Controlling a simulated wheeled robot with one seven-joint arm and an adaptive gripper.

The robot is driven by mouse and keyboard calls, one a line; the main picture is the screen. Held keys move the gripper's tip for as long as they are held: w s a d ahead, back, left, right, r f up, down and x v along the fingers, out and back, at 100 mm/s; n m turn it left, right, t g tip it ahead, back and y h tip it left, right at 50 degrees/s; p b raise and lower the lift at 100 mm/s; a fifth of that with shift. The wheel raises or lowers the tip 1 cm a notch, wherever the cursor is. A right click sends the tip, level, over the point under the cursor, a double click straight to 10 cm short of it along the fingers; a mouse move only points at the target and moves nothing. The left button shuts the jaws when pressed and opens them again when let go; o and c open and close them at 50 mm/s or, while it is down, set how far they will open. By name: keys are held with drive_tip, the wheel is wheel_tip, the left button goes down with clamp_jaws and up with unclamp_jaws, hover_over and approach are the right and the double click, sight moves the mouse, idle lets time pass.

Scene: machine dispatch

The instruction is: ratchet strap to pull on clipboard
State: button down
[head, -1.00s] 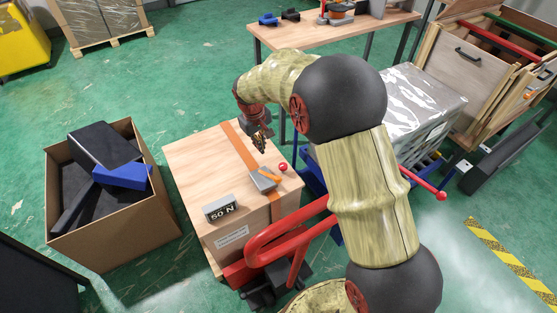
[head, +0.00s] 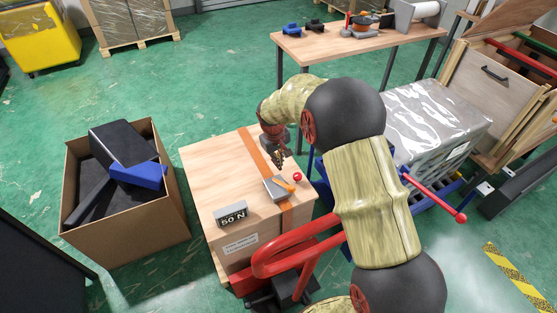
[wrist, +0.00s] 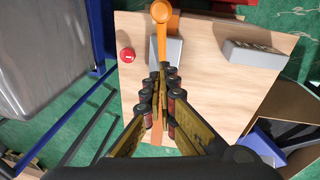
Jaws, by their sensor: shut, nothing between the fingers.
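The ratchet strap (head: 255,150) is an orange band across the top of a wooden crate (head: 206,165). Its grey ratchet (head: 272,191) with an orange handle (head: 284,183) sits near the crate's front edge. I cannot make out a clipboard.
A grey display reading 50 N (head: 231,214) and a red knob (head: 297,177) are on the crate top. A red bar frame (head: 290,252) stands before it. An open cardboard box (head: 130,235) is left, a wrapped load (head: 440,125) right, and a table (head: 345,47) behind.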

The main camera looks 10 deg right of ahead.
drive_tip(key=b, duration=0.1)
hover_over(284, 185)
drive_tip(key=w, duration=0.2)
wheel_tip(284, 185, down, 5)
drive_tip(key=shift+s+a+f+b, duration=0.15)
drive_tip(key=shift+s+f+b, duration=0.35)
drive_tip(key=shift+s+f, duration=0.35)
drive_tip(key=shift+f, duration=0.25)
drive_tip(key=shift+d+f, duration=0.15)
drive_tip(key=shift+d, duration=0.05)
